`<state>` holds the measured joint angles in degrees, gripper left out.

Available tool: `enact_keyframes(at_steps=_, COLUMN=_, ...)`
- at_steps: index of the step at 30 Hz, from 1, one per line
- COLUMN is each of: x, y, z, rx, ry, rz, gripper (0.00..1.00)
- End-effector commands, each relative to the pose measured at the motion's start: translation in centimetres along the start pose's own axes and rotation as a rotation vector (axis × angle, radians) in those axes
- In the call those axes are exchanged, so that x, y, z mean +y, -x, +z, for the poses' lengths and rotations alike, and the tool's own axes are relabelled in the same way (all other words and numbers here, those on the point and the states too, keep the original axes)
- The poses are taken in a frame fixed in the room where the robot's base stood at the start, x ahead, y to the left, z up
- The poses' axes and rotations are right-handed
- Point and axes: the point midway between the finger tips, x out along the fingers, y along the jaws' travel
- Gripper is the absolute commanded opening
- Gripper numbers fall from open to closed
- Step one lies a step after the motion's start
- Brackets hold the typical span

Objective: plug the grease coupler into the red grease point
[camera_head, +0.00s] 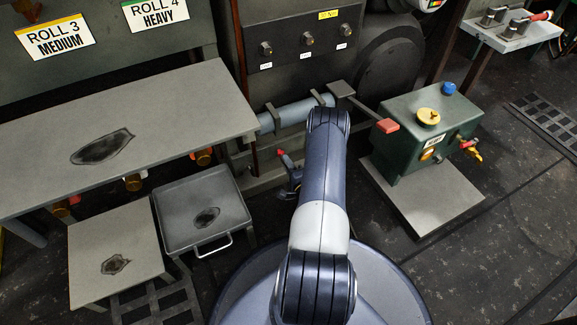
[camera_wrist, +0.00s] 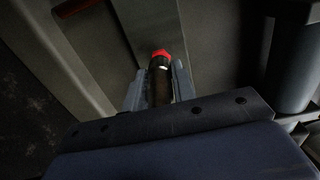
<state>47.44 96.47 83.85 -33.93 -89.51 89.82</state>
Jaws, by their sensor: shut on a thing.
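My gripper (camera_wrist: 154,88) is shut on a dark cylindrical piece, which looks like the grease coupler (camera_wrist: 160,88), held upright in the wrist view between two grey fingers. A bright red tip (camera_wrist: 161,54) shows at its far end. I cannot tell whether this red is part of the coupler or the red grease point behind it. In the head view my gripper (camera_head: 289,170) is low in front of the machine, left of my arm, with a small red spot (camera_head: 281,152) at its tip. My arm hides part of the machine's lower front.
A green box (camera_head: 430,140) with a yellow cap (camera_head: 428,117) and a blue knob (camera_head: 449,88) stands on a pale plate at right. A grey table (camera_head: 180,100), a tray (camera_head: 180,235) and a low stand (camera_head: 90,250) are at left. Open floor lies at right.

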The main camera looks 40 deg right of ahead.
Motion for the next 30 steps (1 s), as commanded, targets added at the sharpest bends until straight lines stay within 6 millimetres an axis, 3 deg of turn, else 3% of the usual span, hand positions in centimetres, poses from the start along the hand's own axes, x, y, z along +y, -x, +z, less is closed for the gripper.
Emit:
enact_keyframes(at_steps=19, x=-0.1, y=-1.2, z=0.0, rx=-0.001, ry=0.001, rz=-0.002, gripper=0.0)
enact_keyframes(at_steps=20, x=-0.1, y=-1.2, z=0.0, rx=-0.001, ry=0.001, rz=-0.002, gripper=0.28)
enact_keyframes(at_steps=28, x=-0.1, y=-1.2, z=0.0, rx=0.0, ry=0.001, rz=-0.001, gripper=0.5)
enact_keyframes(at_steps=30, x=-0.1, y=-1.2, z=0.0, rx=0.0, ry=0.0, rz=-0.001, gripper=0.51)
